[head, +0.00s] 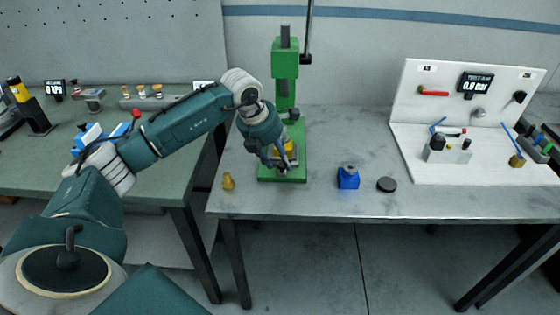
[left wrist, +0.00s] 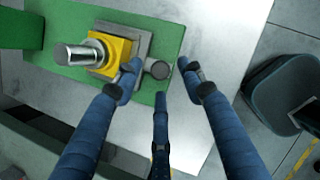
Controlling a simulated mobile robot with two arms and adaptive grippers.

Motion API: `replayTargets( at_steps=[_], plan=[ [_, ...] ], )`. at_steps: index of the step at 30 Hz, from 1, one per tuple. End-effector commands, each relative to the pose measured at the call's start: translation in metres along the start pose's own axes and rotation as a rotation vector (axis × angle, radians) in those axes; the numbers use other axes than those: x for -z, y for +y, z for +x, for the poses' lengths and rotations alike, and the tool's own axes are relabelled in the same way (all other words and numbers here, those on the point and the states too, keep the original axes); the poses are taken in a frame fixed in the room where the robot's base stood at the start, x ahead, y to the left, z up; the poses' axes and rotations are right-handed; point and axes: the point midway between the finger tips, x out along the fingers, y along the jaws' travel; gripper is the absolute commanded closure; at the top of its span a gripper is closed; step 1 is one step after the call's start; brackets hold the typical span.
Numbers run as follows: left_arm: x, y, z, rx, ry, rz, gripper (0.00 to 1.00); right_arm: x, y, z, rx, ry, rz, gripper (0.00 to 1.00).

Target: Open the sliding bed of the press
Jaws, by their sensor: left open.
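The green press (head: 286,75) stands upright on the grey metal table, with a black lever rising at its right. Its bed (left wrist: 147,50) is a grey plate on the green base (left wrist: 160,12), with a round dark knob (left wrist: 159,70) at its front edge. A yellow block (left wrist: 117,47) with a shiny metal cylinder (left wrist: 78,55) sits on the bed. My left gripper (head: 282,170) is in front of the press. In the left wrist view its fingers (left wrist: 160,78) are open, one on each side of the knob, with no clear contact. My right gripper is not in view.
A brass piece (head: 228,181) stands left of the press. A blue block (head: 348,178) and a dark disc (head: 387,184) lie to its right. A white panel station (head: 455,120) stands farther right. A green bench (head: 110,180) adjoins at left.

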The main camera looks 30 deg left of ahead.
Motion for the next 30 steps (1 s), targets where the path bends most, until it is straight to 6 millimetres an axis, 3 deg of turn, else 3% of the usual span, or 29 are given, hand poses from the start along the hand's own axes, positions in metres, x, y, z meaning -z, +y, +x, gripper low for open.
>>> replayTargets(
  at_steps=[6, 13, 18, 30],
  plan=[
    [-0.001, 0.001, -0.049, -0.003, -0.003, 0.001, 0.6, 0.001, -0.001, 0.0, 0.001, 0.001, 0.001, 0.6],
    [-0.002, 0.0, -0.087, 0.001, -0.002, 0.002, 0.6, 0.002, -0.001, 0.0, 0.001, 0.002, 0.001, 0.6],
    [-0.001, 0.0, -0.099, 0.001, 0.001, 0.002, 0.6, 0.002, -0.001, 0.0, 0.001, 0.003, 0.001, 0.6],
    [-0.001, 0.0, -0.1, 0.002, 0.002, 0.001, 0.6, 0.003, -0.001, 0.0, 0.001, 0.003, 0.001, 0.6]
  ],
)
